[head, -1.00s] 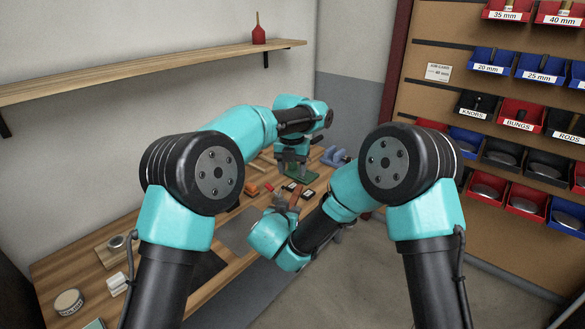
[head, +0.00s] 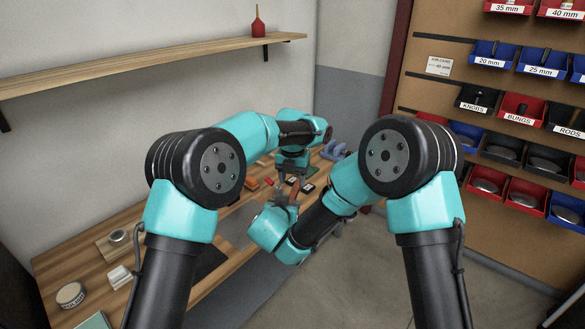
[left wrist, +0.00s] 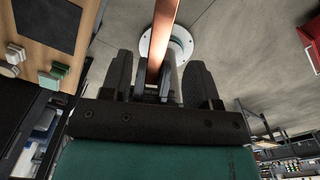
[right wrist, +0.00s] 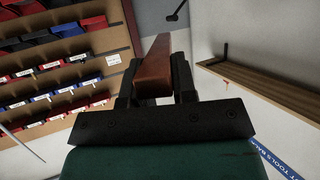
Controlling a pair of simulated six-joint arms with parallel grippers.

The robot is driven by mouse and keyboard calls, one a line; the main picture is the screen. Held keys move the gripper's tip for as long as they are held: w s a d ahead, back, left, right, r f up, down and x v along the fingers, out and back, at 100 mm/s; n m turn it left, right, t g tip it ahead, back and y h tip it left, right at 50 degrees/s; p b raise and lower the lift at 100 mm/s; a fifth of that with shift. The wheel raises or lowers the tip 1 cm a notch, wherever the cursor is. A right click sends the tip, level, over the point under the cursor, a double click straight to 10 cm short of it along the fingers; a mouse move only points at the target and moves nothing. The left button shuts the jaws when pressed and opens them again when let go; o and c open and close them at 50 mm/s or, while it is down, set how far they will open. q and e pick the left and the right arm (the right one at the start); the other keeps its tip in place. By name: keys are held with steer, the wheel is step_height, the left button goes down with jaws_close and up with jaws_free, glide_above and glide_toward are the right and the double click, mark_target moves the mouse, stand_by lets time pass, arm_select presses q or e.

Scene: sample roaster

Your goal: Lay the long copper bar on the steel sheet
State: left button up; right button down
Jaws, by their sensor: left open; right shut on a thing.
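The long copper bar (right wrist: 153,72) is in my right gripper (right wrist: 156,80), which is shut on it. The bar (left wrist: 166,25) also shows in the left wrist view, running between the spread fingers of my left gripper (left wrist: 160,82). That gripper is open; whether it touches the bar cannot be told. In the head view my left gripper (head: 291,178) is just above my right one (head: 283,199). A grey sheet (head: 237,229), likely the steel sheet, lies flat on the bench, partly hidden by my arm.
The wooden bench (head: 75,268) runs along the wall, with a round tin (head: 71,295) and a white block (head: 119,277) at its near end. A shelf (head: 150,72) hangs above; a bin rack (head: 500,150) stands right.

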mark_target(292, 195)
arm_select(q)
steer(key=shift+f, duration=2.95)
arm_select(e)
steer(key=shift+r, duration=0.1)
arm_select(q)
steer(key=shift+c, duration=0.4)
jaws_close()
arm_select(e)
steer(key=c, duration=0.8)
jaws_free()
steer(key=shift+c, duration=0.2)
steer(key=v, duration=1.2)
